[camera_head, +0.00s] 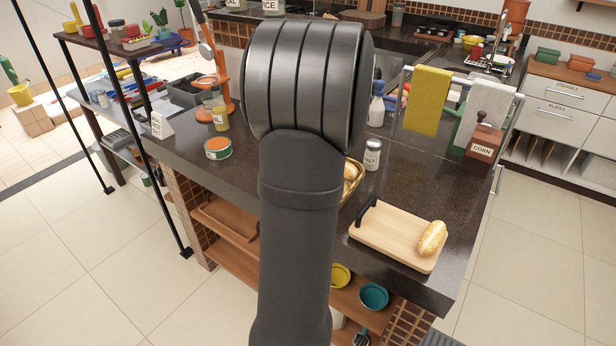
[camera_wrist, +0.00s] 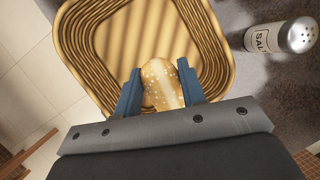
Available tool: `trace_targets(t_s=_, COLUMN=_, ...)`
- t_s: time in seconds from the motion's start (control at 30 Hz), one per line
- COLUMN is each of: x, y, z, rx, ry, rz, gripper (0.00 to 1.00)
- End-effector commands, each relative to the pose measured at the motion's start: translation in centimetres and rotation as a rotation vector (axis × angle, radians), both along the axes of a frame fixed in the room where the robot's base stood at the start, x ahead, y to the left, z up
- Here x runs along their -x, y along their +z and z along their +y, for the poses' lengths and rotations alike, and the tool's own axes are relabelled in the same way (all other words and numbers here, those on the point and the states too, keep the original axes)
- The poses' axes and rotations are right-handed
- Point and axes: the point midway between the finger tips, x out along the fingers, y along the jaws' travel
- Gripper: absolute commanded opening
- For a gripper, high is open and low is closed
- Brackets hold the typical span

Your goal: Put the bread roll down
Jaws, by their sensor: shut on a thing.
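In the wrist view my gripper (camera_wrist: 161,72) is shut on a bread roll (camera_wrist: 163,88), a pale golden, seeded roll between the two blue fingers. The roll is over the near part of a woven basket (camera_wrist: 83,45) with a striped, empty-looking floor. I cannot tell whether the roll touches the basket. In the head view my arm hides the gripper and most of the basket (camera_head: 355,187). Part of the roll (camera_head: 350,172) shows at the arm's right edge.
A salt shaker (camera_head: 373,154) stands right of the basket, also in the wrist view (camera_wrist: 282,37). A wooden board (camera_head: 390,235) with another bread roll (camera_head: 432,239) lies at the counter's front right. An orange-topped tin (camera_head: 218,148) stands left of my arm.

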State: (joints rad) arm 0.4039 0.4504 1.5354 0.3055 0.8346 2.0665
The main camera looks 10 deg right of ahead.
Motion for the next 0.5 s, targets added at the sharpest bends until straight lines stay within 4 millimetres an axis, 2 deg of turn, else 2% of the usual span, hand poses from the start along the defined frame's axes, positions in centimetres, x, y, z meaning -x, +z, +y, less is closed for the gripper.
trace_targets(t_s=0.1, x=-1.9, y=-1.8, z=2.3, rx=-0.002, ry=0.005, rz=0.003, gripper=0.15)
trace_targets(t_s=0.23, x=-3.7, y=-3.3, z=4.1, rx=0.000, ry=0.006, rz=0.002, gripper=0.15)
trace_targets(t_s=0.5, x=-5.0, y=-4.8, z=5.5, rx=-0.001, ry=0.002, rz=0.002, gripper=0.14)
